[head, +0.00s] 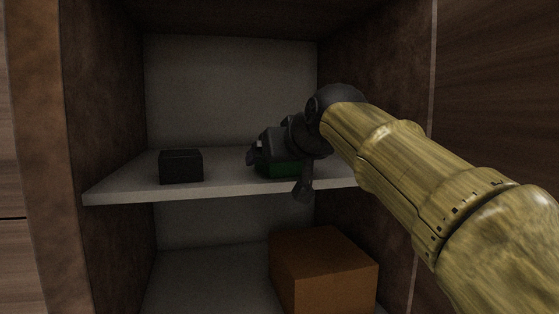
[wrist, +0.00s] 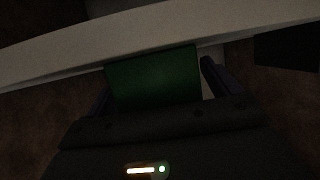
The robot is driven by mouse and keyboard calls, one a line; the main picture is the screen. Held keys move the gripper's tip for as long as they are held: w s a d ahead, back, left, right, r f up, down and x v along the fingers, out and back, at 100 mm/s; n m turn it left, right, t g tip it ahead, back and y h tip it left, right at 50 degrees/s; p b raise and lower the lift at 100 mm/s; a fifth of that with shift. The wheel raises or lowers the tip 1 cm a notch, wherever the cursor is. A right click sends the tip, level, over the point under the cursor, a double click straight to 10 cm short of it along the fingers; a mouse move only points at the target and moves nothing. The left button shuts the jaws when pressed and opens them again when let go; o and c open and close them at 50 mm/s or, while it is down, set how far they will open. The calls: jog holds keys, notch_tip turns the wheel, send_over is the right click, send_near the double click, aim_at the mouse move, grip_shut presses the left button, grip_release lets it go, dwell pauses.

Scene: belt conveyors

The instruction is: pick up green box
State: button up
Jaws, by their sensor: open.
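The green box (head: 276,170) sits on the middle shelf in the head view, largely hidden behind my gripper (head: 277,163). In the wrist view the green box (wrist: 153,78) shows as a dark green block between the two fingers of my gripper (wrist: 156,82). A finger lies on each side of it, with a narrow gap visible on the right. The jaws are open around the box. I cannot tell whether the left finger touches it. The box appears to be still on the shelf.
A black box (head: 181,166) stands left on the same shelf (head: 125,188). A large brown box (head: 325,262) sits in the lower compartment. Brown side walls (head: 110,100) bound the cabinet on both sides. Shelf room is free between the black box and my gripper.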

jog(key=shift+c, duration=0.2)
jog(key=c, duration=1.2)
jog(key=shift+r, duration=0.1)
jog(key=shift+w+r, duration=0.15)
jog(key=shift+r, duration=4.7)
